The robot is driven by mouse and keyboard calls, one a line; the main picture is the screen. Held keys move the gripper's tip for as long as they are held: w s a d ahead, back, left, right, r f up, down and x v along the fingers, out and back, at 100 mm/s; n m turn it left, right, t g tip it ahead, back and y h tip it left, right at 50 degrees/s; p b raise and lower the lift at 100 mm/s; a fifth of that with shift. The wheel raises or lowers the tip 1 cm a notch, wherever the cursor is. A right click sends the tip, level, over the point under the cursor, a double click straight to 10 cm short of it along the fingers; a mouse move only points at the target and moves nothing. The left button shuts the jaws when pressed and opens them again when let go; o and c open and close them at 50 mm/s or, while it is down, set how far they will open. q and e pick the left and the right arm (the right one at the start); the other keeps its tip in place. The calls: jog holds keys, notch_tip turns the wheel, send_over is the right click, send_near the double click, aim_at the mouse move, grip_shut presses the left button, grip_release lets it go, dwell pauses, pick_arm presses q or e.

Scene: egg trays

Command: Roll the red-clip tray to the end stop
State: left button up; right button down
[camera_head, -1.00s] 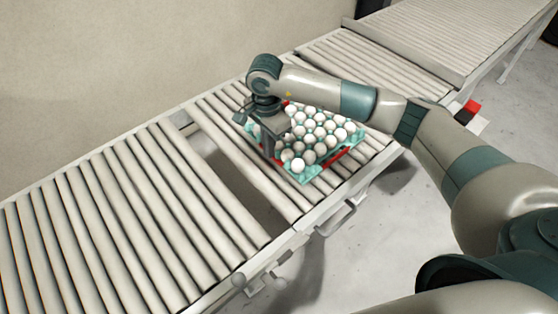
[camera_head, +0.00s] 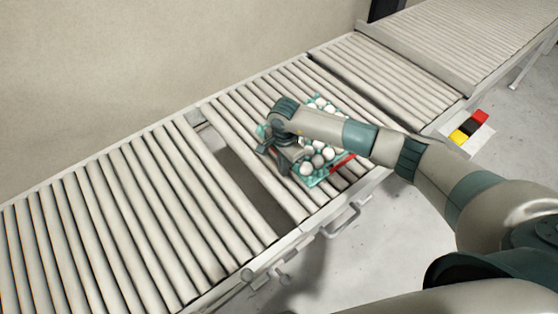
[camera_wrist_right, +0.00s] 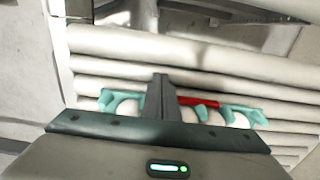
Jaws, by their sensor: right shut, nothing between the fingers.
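The teal egg tray (camera_head: 310,181) holds several white eggs and rests on the rollers in the middle of the head view. A red clip (camera_head: 342,161) shows along its front right side; in the right wrist view a red strip (camera_wrist_right: 198,101) shows by the tray's teal edge (camera_wrist_right: 252,114). My right gripper (camera_head: 284,168) is shut and empty at the tray's left side; its fingers (camera_wrist_right: 160,98) overlap the tray in the wrist view. I cannot tell whether they touch it. My right arm hides part of the tray. My left gripper is out of view. I cannot make out the end stop.
A gap (camera_head: 243,178) in the rollers lies left of the tray, with another roller section (camera_head: 130,220) beyond it. More conveyor (camera_head: 395,75) runs to the upper right. A box with red, black and yellow parts (camera_head: 468,128) stands beside the conveyor. A handle (camera_head: 345,220) juts from the front rail.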

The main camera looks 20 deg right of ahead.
jog(key=shift+w+d+p, duration=0.15)
jog(key=shift+d+p, duration=0.1)
jog(key=shift+d, duration=0.3)
jog(key=shift+w+d+p, duration=0.15)
jog(key=shift+d+p, duration=0.05)
jog(key=shift+d, duration=0.3)
